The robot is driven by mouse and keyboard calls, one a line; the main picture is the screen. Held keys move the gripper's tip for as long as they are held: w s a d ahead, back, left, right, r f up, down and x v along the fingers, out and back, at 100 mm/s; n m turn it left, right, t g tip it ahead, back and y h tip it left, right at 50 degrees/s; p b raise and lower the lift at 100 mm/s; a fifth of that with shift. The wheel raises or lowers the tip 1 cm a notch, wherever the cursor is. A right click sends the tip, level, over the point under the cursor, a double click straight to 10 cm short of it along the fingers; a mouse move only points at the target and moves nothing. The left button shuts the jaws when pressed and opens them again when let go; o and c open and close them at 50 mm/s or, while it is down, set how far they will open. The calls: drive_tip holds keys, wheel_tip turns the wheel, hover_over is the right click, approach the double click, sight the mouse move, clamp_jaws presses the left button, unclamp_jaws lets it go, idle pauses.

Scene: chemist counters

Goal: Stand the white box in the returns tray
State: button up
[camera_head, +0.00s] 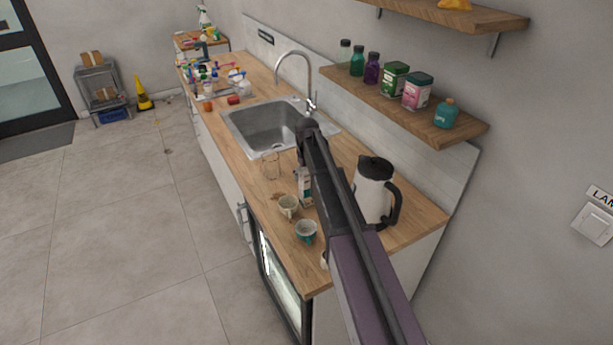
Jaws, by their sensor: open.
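A small whitish carton (304,190) stands on the wooden counter, just left of my arm and partly hidden by it. It is the only white box-like thing I can make out, and I cannot tell if it is the task's white box. No tray is clearly marked as the returns tray. My gripper (307,128) is seen from behind, high over the sink's near edge. It is open, with nothing visible in it.
The sink (265,125) and tap (311,75) lie beyond the carton. A white-and-black jug (371,190) stands right of my arm, two cups (288,206) and a clear glass (270,165) left. A wall shelf (400,108) with bottles and tins overhangs the counter.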

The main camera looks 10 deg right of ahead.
drive_tip(key=shift+r, duration=0.25)
wheel_tip(320, 180, up, 12)
drive_tip(key=p, duration=1.2)
drive_tip(key=shift+f, duration=0.1)
idle(0.8)
drive_tip(key=s+m, duration=0.3)
drive_tip(key=s, duration=2.5)
drive_tip(key=shift+s+m, duration=0.3)
drive_tip(key=shift+s, duration=0.05)
drive_tip(key=w+r+n+t+y+p, duration=0.1)
drive_tip(key=w+n+t, duration=0.2)
drive_tip(key=w, duration=2.2)
drive_tip(key=shift+w+d+r+n, duration=0.2)
drive_tip(key=shift+w+r+n, duration=0.1)
drive_tip(key=shift+w+r, duration=0.1)
